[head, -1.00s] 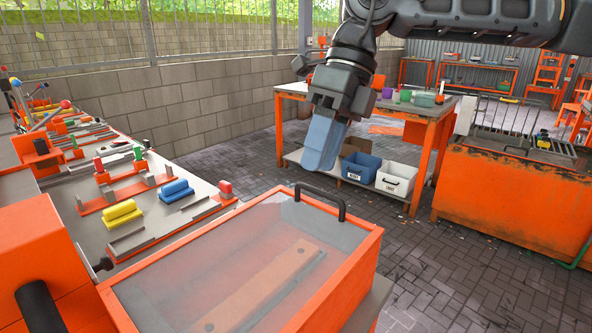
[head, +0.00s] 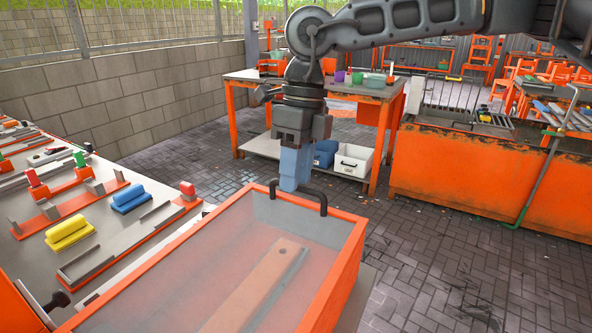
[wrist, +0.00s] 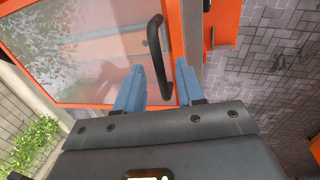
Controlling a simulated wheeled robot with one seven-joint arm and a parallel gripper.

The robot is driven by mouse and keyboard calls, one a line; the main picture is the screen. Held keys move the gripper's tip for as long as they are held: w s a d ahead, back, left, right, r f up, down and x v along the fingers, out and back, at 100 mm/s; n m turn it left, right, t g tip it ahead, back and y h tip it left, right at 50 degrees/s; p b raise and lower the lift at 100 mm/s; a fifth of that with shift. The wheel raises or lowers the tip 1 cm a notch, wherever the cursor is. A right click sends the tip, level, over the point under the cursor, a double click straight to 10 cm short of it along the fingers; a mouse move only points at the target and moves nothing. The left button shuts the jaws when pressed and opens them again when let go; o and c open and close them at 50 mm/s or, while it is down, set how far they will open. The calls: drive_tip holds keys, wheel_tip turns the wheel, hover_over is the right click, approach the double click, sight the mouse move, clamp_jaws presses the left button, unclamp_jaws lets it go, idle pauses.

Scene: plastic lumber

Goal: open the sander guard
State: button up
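The sander guard (head: 190,262) is a clear panel in an orange frame, lying flat and shut over a long tan piece (head: 258,285). It also shows in the wrist view (wrist: 85,45). Its black bar handle (head: 316,193) stands at the far edge in the head view. My gripper (head: 289,186) points down at the handle with blue fingers. In the wrist view, my gripper (wrist: 158,78) is open, fingers apart, and the handle (wrist: 154,45) lines up with the gap between them. I cannot tell whether a finger touches it.
A bench on the left holds a yellow block (head: 69,233), a blue block (head: 130,198) and metal rails. An orange-legged table (head: 340,97) with a white bin (head: 353,160) stands behind. Paved floor (head: 440,265) is free on the right.

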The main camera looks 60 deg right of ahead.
drive_tip(key=shift+f, duration=0.15)
drive_tip(key=shift+c, duration=0.3)
clamp_jaws()
idle(0.3)
